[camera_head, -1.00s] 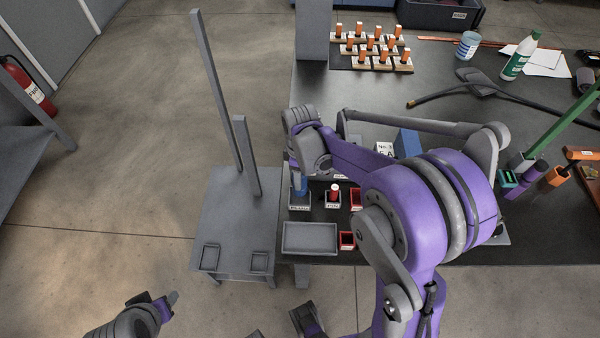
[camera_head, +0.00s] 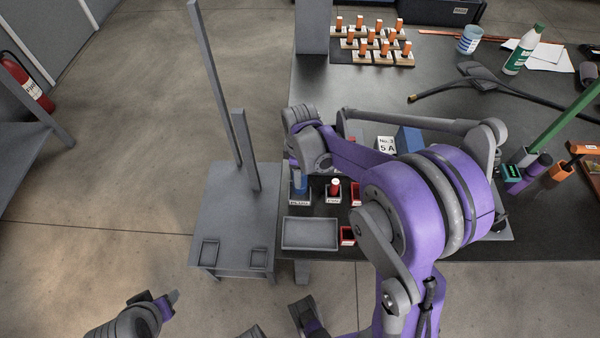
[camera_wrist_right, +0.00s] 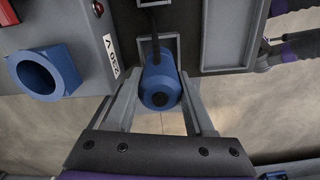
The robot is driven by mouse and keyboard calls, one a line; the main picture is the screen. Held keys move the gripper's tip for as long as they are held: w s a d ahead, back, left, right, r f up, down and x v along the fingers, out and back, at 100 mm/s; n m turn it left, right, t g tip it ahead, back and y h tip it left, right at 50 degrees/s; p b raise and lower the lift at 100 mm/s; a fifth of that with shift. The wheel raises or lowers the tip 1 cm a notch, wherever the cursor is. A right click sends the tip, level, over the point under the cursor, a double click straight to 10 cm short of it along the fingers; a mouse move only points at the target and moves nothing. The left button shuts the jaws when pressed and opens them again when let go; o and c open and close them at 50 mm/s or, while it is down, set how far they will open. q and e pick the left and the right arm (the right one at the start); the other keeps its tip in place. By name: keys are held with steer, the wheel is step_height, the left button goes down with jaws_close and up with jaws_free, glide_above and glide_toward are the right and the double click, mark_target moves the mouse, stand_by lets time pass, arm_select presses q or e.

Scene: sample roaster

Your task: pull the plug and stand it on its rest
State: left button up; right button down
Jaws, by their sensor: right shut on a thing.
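The blue plug (camera_wrist_right: 160,84) is between the fingers of my right gripper (camera_wrist_right: 161,92) in the right wrist view, its round end towards the camera and its dark cable running off at the top. A grey square holder (camera_wrist_right: 176,42) lies right behind it; I cannot tell whether the plug touches it. A blue round socket (camera_wrist_right: 38,76) is empty at the left, beside a label. In the head view blue shows (camera_head: 298,183) under my right wrist, at a small labelled holder (camera_head: 299,203); my arm hides the rest. My left gripper (camera_head: 160,300) is low at the left, away from the table.
An empty grey tray (camera_head: 311,247) and small red-edged boxes (camera_head: 348,236) are near the holder. A grey stand with posts (camera_head: 235,215) is at the left. Orange-topped pieces (camera_head: 371,58), a bottle (camera_head: 519,52) and a cup (camera_head: 469,40) stand farther back on the dark table.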

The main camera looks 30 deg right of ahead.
steer(key=shift+f, duration=0.15)
stand_by(0.5)
steer(key=shift+f+b, duration=1.55)
steer(key=shift+f, duration=0.35)
steer(key=shift+c, duration=0.9)
jaws_free()
steer(key=shift+r, duration=0.1)
step_height(320, 180, up, 11)
steer(key=shift+f+p, duration=0.1)
steer(key=shift+p, duration=0.8)
